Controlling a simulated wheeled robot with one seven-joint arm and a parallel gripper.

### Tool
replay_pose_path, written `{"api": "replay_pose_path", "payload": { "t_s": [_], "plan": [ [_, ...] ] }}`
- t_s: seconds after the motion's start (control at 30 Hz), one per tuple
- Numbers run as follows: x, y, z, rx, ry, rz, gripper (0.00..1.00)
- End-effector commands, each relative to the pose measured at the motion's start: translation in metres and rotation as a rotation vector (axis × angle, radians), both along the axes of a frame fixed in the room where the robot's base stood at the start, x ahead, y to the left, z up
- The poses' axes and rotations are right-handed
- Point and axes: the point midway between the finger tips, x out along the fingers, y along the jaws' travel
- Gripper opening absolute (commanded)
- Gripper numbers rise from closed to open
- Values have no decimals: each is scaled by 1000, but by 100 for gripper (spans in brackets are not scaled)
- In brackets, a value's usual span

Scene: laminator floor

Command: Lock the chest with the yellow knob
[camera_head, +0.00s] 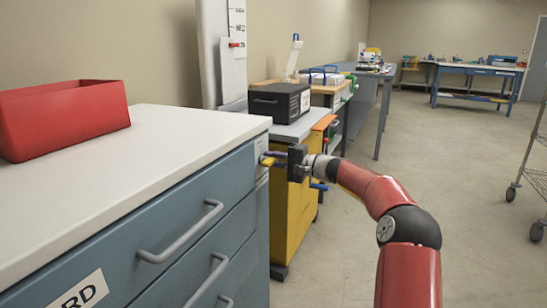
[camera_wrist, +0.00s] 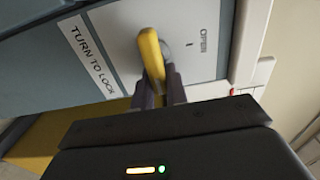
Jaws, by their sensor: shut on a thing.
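The chest (camera_head: 180,237) is a blue-grey drawer cabinet with a white top, at the left in the head view. On its right end is a light plate (camera_wrist: 115,45) marked "TURN TO LOCK" and "OPEN". The yellow knob (camera_wrist: 150,55) is a lever on this plate, close to upright in the wrist view; it also shows in the head view (camera_head: 266,161). My gripper (camera_wrist: 160,88) is shut on the lower part of the knob, one finger on each side. In the head view my gripper (camera_head: 280,158) reaches the chest from the right. The fingertips are partly hidden.
A red open bin (camera_head: 62,118) sits on the chest's top. A yellow cabinet (camera_head: 293,222) stands just behind my gripper, with a black box (camera_head: 279,101) near it. A wire cart (camera_head: 538,178) is at the right edge. The floor between is clear.

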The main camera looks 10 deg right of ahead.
Motion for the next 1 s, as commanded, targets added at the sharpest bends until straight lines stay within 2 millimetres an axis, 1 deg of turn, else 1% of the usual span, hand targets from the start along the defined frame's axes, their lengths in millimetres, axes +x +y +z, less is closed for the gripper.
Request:
{"api": "replay_pose_path", "payload": {
  "t_s": [0.03, 0.53, 0.57, 0.7, 1.0],
  "plan": [
    [-3, 5, -6, 1, 14, 21, 0],
    [-3, 6, -7, 10, 26, 22, 0],
    [-3, 6, -7, 10, 26, 22, 19],
    [-3, 6, -5, 9, 24, 21, 36],
    [-3, 1, -3, 10, 20, 13, 36]
  ]
}}
